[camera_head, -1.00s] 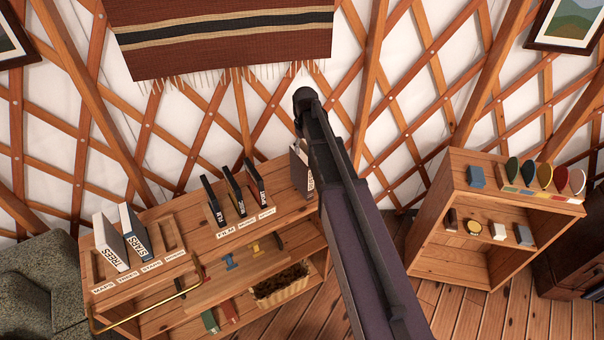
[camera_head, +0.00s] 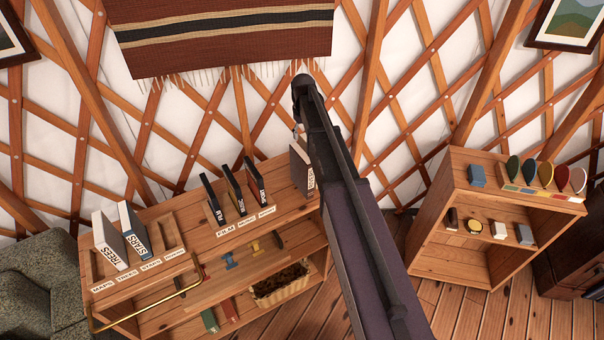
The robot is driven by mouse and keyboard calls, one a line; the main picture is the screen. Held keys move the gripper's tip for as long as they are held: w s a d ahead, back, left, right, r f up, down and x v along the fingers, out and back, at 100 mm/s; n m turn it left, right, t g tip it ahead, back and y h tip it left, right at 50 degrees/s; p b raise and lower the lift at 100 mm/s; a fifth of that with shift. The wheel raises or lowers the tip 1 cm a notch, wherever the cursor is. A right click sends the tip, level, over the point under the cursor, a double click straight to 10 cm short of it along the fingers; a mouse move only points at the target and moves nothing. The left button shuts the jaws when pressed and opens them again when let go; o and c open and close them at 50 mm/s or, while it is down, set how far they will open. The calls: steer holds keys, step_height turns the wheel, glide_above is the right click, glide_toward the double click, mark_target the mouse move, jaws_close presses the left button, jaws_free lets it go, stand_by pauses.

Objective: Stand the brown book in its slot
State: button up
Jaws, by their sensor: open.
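A grey-brown book (camera_head: 301,168) stands at the right end of the shelf top, partly hidden by my arm; its pale label shows at its right edge. I cannot tell whether it is in a slot. A slotted rack (camera_head: 172,236) on the left of the shelf top has name labels along its front. My gripper (camera_head: 297,130) is open, just above the grey-brown book, and mostly hidden behind my arm.
Black-covered books (camera_head: 234,190) lean in a middle rack. The lower shelves hold blue and yellow pieces, a basket (camera_head: 281,287), and green and red books. A brass rail (camera_head: 145,307) runs along the front left. A small cabinet (camera_head: 497,222) stands at right.

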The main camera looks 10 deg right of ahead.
mark_target(302, 153)
steer(key=shift+f+b, duration=3.6)
steer(key=shift+f, duration=0.3)
steer(key=shift+a+f+b, duration=0.2)
steer(key=shift+f+b, duration=2.4)
jaws_close()
steer(key=shift+r, duration=0.2)
